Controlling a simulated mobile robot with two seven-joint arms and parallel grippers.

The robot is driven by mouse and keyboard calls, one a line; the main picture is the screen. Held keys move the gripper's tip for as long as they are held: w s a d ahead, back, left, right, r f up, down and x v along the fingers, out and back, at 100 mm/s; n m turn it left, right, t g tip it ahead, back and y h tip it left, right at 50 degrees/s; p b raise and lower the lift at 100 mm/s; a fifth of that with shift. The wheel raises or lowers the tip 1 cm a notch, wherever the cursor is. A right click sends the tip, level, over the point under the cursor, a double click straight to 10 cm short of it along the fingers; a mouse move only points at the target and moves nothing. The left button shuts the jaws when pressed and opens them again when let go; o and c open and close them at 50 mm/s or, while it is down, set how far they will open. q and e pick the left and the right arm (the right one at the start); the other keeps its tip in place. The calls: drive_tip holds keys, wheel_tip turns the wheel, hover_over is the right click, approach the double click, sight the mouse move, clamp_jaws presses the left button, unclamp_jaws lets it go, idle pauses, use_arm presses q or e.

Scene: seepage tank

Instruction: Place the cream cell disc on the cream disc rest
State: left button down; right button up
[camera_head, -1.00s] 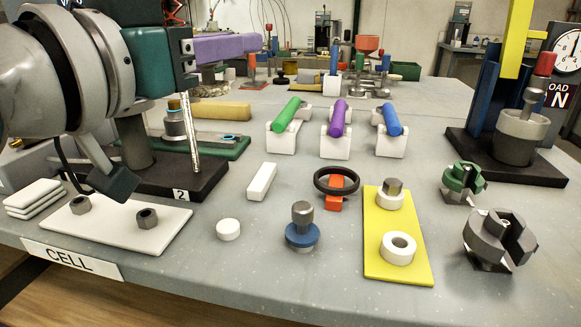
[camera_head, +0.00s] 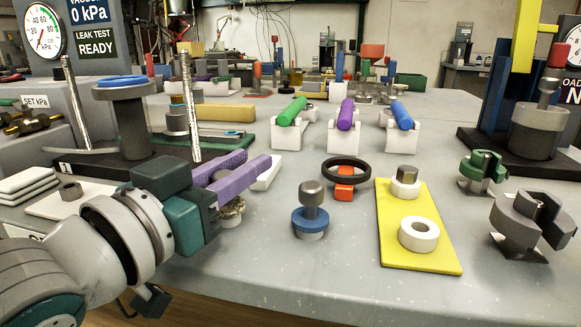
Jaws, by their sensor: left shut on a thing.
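The near finger hides the upper part of the disc. My right gripper is not in view.
A white bar (camera_head: 268,173) lies just behind the fingers. A blue-based post (camera_head: 311,215) stands close to the right. A yellow plate (camera_head: 430,262) with white rings lies further right. The table front is clear.

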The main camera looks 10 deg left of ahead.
use_arm(q)
drive_tip(key=c, duration=0.7)
unclamp_jaws()
drive_tip(key=shift+f, duration=0.1)
drive_tip(key=shift+r, duration=0.25)
drive_tip(key=p+v, duration=0.1)
drive_tip(key=v, duration=1.1)
drive_tip(key=shift+p, duration=0.35)
